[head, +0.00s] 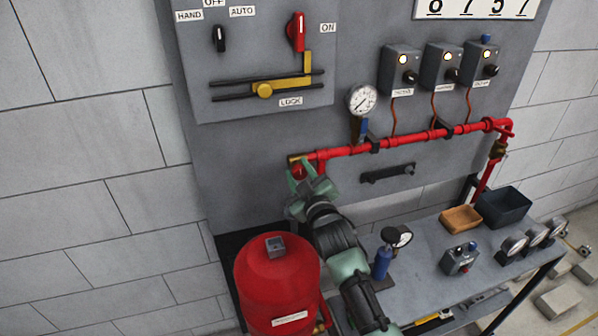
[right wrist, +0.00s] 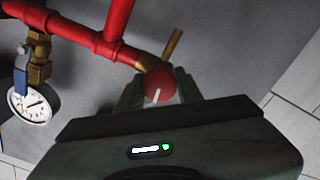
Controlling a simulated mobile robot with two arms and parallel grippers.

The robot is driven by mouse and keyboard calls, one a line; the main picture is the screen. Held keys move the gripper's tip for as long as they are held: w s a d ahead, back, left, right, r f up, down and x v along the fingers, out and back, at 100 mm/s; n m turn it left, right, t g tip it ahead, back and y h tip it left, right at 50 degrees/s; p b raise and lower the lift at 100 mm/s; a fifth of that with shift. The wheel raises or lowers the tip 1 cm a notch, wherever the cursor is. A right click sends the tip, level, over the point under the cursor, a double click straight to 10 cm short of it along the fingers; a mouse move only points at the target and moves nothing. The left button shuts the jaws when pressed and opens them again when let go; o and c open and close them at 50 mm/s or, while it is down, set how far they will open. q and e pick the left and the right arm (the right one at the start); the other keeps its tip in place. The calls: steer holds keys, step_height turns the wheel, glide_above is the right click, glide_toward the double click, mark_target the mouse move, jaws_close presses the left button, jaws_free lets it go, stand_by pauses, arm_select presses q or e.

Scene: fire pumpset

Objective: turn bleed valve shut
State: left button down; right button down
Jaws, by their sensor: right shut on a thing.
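The bleed valve is at the left end of the red pipe on the grey panel, with a round red knob (right wrist: 159,86) that carries a white mark. In the head view a little of the red knob (head: 298,171) shows below the brass end of the pipe. My right gripper (right wrist: 159,90) is shut on the knob, with one finger on each side of it. In the head view the green fingers of the right gripper (head: 300,176) hide part of the valve. My left gripper is not in view.
The red pipe (head: 400,138) runs right across the panel, with a pressure gauge (head: 361,99) above it. A bench (head: 420,280) holds a blue bottle (head: 382,262), a tan tray (head: 461,219) and a dark bin (head: 504,207).

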mark_target(301, 176)
steer(key=shift+f+m, duration=0.15)
steer(key=shift+m, duration=0.55)
steer(key=c, duration=0.9)
jaws_free()
steer(key=shift+c, duration=0.2)
steer(key=shift+s+d, duration=0.1)
steer(key=shift+s, duration=0.05)
steer(key=b+v, duration=0.1)
steer(key=v, duration=0.5)
steer(key=shift+s, duration=0.3)
steer(key=shift+s+d+b, duration=0.2)
steer(key=shift+s+b, duration=0.1)
steer(key=shift+s, duration=0.15)
